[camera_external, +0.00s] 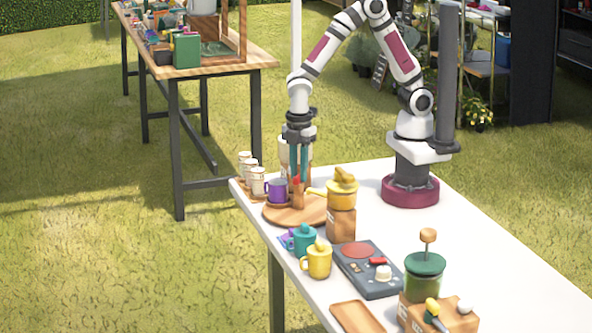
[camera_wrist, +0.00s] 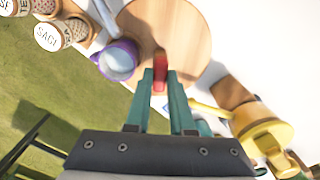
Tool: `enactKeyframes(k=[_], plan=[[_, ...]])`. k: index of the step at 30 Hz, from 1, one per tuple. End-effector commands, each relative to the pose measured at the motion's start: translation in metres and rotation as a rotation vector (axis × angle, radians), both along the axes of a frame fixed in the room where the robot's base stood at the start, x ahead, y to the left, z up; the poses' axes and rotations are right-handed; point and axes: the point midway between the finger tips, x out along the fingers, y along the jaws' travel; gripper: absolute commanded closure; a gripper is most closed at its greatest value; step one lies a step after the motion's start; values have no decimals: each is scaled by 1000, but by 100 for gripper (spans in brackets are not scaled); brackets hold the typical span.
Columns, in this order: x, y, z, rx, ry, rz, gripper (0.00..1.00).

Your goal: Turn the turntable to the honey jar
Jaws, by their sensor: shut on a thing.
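The turntable (camera_external: 284,215) is a round wooden disc at the far left corner of the white table; it also fills the upper middle of the wrist view (camera_wrist: 185,35). My gripper (camera_external: 298,177) points down over it. In the wrist view its teal fingers (camera_wrist: 160,76) are shut on a small red-topped handle (camera_wrist: 159,62) on the disc. I cannot make out for certain which item is the honey jar. A purple mug (camera_external: 276,190) stands at the disc's left edge, close to my fingers; it also shows in the wrist view (camera_wrist: 118,60).
Labelled spice jars (camera_external: 258,182) stand in a row left of the disc. A yellow spouted pot (camera_external: 341,196) on a wooden block (camera_external: 341,226) stands close right. Teal (camera_external: 303,241) and yellow (camera_external: 319,262) mugs, a grey panel (camera_external: 367,270) and a green jar (camera_external: 424,285) stand nearer.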

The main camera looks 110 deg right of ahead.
Motion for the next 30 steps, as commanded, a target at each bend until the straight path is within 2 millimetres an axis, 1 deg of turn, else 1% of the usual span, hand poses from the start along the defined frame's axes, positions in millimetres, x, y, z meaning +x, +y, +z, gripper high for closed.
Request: enactKeyframes(k=[30], plan=[[0,0,1,1,-2,505,100]])
